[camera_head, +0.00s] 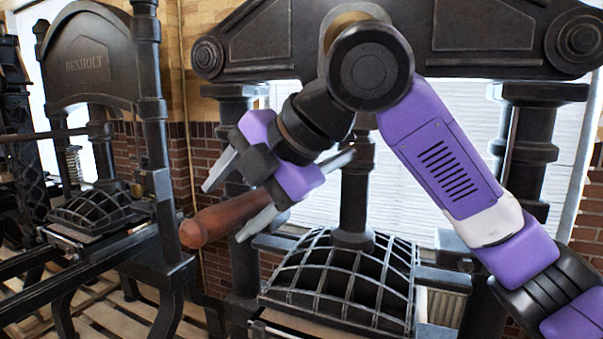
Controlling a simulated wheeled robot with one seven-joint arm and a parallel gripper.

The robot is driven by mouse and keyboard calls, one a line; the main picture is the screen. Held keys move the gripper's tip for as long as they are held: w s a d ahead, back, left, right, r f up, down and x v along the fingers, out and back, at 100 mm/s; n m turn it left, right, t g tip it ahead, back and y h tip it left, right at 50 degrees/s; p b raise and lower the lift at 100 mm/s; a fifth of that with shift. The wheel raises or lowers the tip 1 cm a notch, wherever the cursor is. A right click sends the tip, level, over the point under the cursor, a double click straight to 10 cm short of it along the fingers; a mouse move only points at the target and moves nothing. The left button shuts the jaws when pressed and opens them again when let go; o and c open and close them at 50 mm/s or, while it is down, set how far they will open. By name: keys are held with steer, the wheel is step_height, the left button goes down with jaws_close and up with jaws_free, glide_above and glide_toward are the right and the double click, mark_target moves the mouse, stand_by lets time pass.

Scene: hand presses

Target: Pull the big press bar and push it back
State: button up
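The big press stands in front of me, with a dark crossbeam, thick columns and a central screw (357,195) above a ribbed metal plate (340,280). Its press bar shows as a brown wooden handle (208,226) pointing to the lower left, with a grey metal part (338,160) visible to the right of my gripper. My gripper (224,213) is open at the handle. One finger is above and left of the handle, the other overlaps its lower right side. A gap shows between the upper finger and the wood. The middle of the bar is hidden behind my gripper.
A smaller dark press (95,60) with its own ribbed plate (95,212) stands at the left, its rails reaching toward the big press. A brick wall (205,150) and a bright window with blinds (300,115) are behind. Wooden slats (110,318) lie on the floor at lower left.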

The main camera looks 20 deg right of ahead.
steer(key=shift+o, duration=1.2)
steer(key=shift+d+f, duration=0.1)
steer(key=shift+p+v, duration=1.9)
steer(key=shift+v, duration=2.65)
